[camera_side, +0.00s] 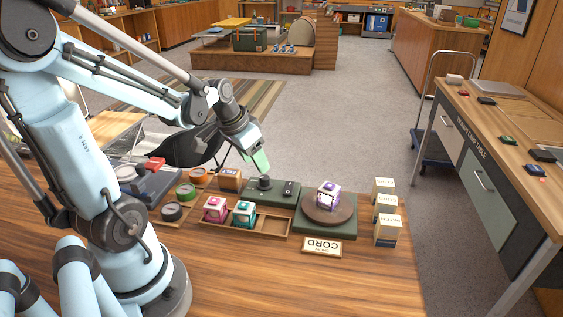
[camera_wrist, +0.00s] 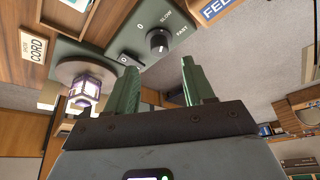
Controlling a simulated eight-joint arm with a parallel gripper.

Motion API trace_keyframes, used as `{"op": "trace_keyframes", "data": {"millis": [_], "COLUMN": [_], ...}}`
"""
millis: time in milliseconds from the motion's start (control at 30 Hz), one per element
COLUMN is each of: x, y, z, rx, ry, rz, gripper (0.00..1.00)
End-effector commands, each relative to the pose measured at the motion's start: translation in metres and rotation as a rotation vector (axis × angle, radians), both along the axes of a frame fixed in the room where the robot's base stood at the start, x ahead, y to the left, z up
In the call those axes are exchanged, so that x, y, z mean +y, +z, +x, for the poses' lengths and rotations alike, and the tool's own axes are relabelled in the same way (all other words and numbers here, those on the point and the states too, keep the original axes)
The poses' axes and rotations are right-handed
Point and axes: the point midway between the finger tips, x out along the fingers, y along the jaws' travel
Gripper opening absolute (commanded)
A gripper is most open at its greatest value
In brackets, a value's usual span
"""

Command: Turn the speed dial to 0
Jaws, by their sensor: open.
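The speed dial (camera_wrist: 159,42) is a round black knob on a green control panel (camera_side: 262,195), marked 0, SLOW and FAST in the wrist view. I cannot tell clearly which mark its pointer faces. The dial also shows in the side view (camera_side: 264,183). My gripper (camera_side: 259,164) hangs just above the dial, apart from it as far as I can see. In the wrist view its two green fingers (camera_wrist: 160,68) are spread and empty, with the dial seen between and beyond their tips.
A black switch (camera_side: 289,188) sits right of the dial. The table's front is clear.

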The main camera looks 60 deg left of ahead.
Motion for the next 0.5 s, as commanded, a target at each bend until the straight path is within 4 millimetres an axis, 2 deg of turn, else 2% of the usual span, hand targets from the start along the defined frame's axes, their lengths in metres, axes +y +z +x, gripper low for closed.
{"op": "trace_keyframes", "data": {"millis": [500], "x": [0.003], "y": [-0.048], "z": [0.02], "rx": [0.0], "ry": [-0.001], "rz": [0.0], "gripper": [0.53]}}
